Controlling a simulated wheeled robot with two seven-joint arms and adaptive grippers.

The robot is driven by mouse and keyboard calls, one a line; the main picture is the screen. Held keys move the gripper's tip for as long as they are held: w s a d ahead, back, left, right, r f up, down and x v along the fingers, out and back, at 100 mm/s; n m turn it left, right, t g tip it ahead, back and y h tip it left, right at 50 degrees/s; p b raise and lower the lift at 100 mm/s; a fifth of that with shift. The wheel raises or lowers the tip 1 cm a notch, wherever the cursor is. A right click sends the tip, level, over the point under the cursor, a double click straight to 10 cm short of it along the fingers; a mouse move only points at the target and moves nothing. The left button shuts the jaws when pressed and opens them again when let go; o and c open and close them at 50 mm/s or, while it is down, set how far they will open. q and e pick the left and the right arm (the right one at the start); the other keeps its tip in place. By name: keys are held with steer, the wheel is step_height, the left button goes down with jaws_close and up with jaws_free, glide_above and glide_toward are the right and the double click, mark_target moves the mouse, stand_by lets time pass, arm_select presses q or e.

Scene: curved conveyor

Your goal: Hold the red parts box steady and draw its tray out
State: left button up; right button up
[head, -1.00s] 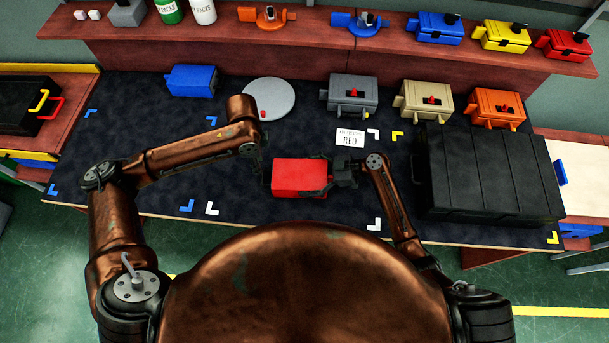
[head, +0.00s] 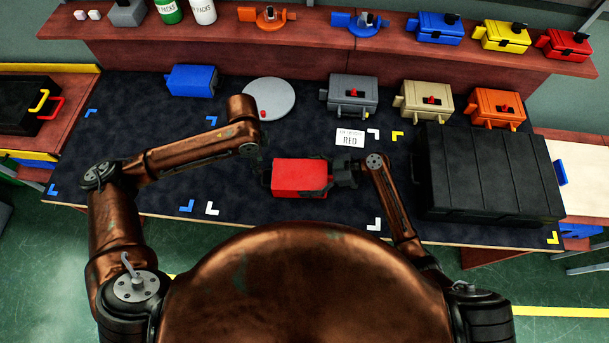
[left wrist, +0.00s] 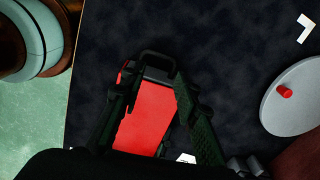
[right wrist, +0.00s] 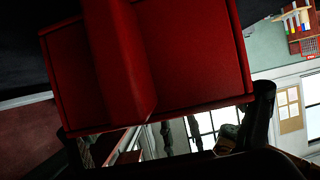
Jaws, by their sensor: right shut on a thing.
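The red parts box (head: 299,176) lies on the dark mat, left of the black case. My right gripper (head: 322,183) is shut on its right end. In the right wrist view the red box (right wrist: 185,55) fills the upper left, with a finger at either side. My left gripper (head: 262,166) is at the box's left end, partly hidden under its own arm. In the left wrist view its fingers (left wrist: 152,82) stand apart, with the red box (left wrist: 147,118) and a dark loop handle (left wrist: 156,57) between them. I cannot tell whether they touch the handle.
A card reading RED (head: 350,138) lies behind the box. A large black case (head: 488,175) stands to the right. A grey disc (head: 269,99) and several colored boxes line the back of the mat.

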arm_select(q)
steer(key=shift+c, duration=0.3)
steer(key=shift+f, duration=0.15)
steer(key=shift+c, duration=0.8)
steer(key=shift+a+f+n+g, duration=0.15)
steer(key=shift+f+n+g, duration=0.15)
steer(key=shift+n, duration=0.1)
steer(key=shift+c, duration=0.8)
steer(key=n+g+h, duration=0.4)
steer(key=n+h, duration=0.4)
glide_toward(262, 178)
steer(key=s+f, duration=0.1)
steer(key=s+d, duration=0.1)
steer(key=s+f, duration=0.1)
steer(key=shift+s+d+f, duration=0.25)
steer(key=shift+d+f, duration=0.1)
steer(key=shift+d, duration=0.05)
steer(key=a+n+t+h, duration=0.1)
steer(key=a+n+h, duration=0.1)
steer(key=a+f+n+t+h, duration=0.1)
steer(key=a+n+t+h, duration=0.1)
steer(key=n+h, duration=0.1)
steer(key=a+f+n+t+h, duration=0.1)
steer(key=a+n+h, duration=0.1)
steer(key=a+n, duration=0.1)
steer(key=shift+f+t, duration=0.1)
steer(key=shift+t, duration=0.2)
steer(key=x, duration=1.1)
steer(key=shift+d, duration=0.4)
steer(key=shift+c, duration=0.4)
